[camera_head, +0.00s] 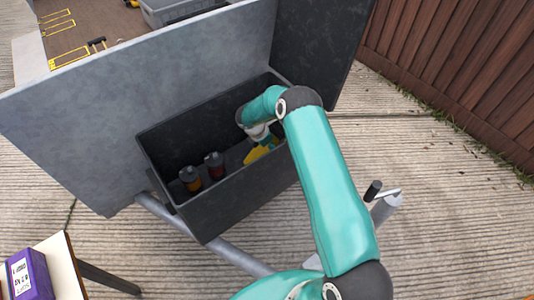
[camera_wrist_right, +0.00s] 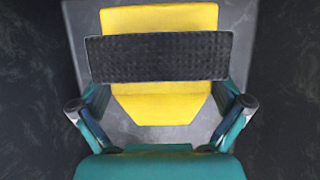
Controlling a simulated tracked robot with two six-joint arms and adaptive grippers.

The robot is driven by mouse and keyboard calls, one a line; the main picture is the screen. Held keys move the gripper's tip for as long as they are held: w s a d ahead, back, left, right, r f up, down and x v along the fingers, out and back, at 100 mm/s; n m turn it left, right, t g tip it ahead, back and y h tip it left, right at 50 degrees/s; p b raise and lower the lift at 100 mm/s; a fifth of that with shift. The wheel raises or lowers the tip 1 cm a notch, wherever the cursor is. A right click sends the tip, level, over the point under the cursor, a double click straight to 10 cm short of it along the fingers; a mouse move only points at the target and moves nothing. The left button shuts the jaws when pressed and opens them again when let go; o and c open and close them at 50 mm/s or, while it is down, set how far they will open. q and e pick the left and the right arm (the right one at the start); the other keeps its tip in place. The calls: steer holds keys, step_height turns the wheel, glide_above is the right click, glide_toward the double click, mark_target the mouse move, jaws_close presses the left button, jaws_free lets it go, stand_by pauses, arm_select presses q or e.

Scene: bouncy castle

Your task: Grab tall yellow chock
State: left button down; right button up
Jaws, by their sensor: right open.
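The yellow chock (camera_head: 258,153) is inside the dark grey box (camera_head: 240,203), toward its right end in the head view. My right arm reaches down into the box, and my right gripper (camera_head: 263,134) is at the chock, partly hiding it. In the right wrist view, the yellow chock (camera_wrist_right: 160,105) fills the middle, upright in the picture with a tapered lower end. My left gripper is out of view.
Two dark canisters with red or orange bands (camera_head: 190,178) (camera_head: 215,165) stand in the box's left part. A large grey panel (camera_head: 110,110) rises behind the box. A purple box (camera_head: 32,272) is on a table at lower left. A brown fence (camera_head: 455,65) is at right.

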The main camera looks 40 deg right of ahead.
steer(key=shift+x, duration=1.3)
steer(key=c, duration=1.2)
steer(key=shift+c, duration=0.7)
steer(key=shift+r, duration=0.1)
